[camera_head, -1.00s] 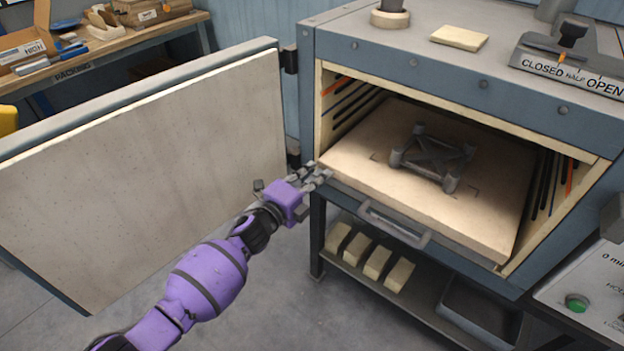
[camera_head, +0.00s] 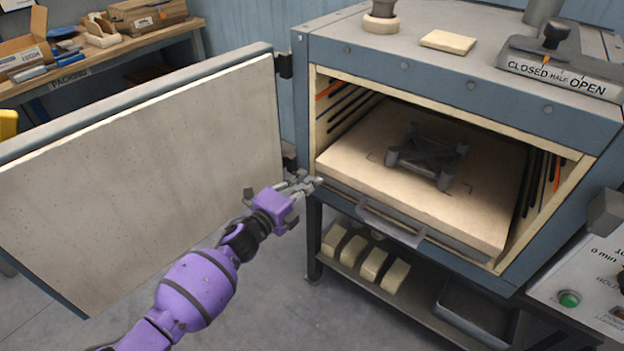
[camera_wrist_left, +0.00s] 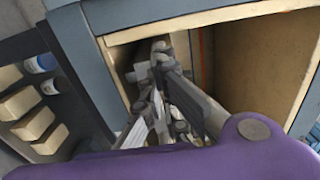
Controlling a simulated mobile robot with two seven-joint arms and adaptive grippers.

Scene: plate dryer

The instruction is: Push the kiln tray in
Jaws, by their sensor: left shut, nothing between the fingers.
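The kiln tray (camera_head: 360,168) is a thick cream slab with a grey metal front edge and bar handle (camera_head: 390,222). It lies inside the open kiln (camera_head: 455,75), its front close to the opening. A dark grey frame-like part (camera_head: 430,157) rests on it. My left gripper (camera_head: 314,184), on a purple arm, is shut and empty at the tray's front left corner, by the opening's left edge. Its grey fingers (camera_wrist_left: 165,75) point into the opening in the wrist view. Contact with the tray cannot be told. My right gripper is not in view.
The kiln door (camera_head: 150,165) stands swung open at left, beside my arm. Cream blocks (camera_head: 373,264) sit on the shelf below. A control panel (camera_head: 590,285) stands at right, and a damper lever (camera_head: 555,38) on top. A workbench (camera_head: 110,50) is behind.

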